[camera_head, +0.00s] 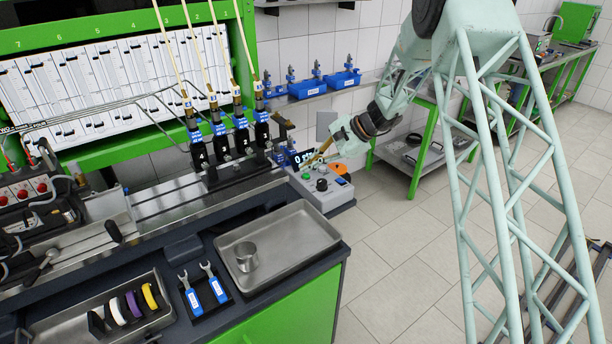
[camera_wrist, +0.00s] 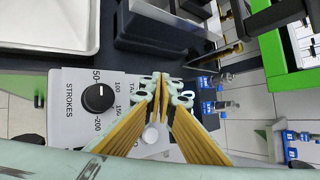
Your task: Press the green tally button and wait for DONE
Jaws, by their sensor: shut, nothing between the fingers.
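The grey control box (camera_head: 318,199) stands at the right end of the bench, with a small dark display (camera_head: 303,158) that shows a 0 and other characters too small to read. My gripper (camera_head: 316,158) is shut and empty, its tan fingers low over the box top. In the wrist view, my gripper (camera_wrist: 160,84) covers the panel beside the black STROKES knob (camera_wrist: 98,98) and part of the TALLY lettering. A pale round button (camera_wrist: 151,134) shows between the fingers.
An orange knob (camera_head: 340,168) sits at the box's back right. A metal tray (camera_head: 300,240) with a cup (camera_head: 247,257) stands in front. Black injectors (camera_head: 222,141) with lines stand left of the box. Open floor lies to the right.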

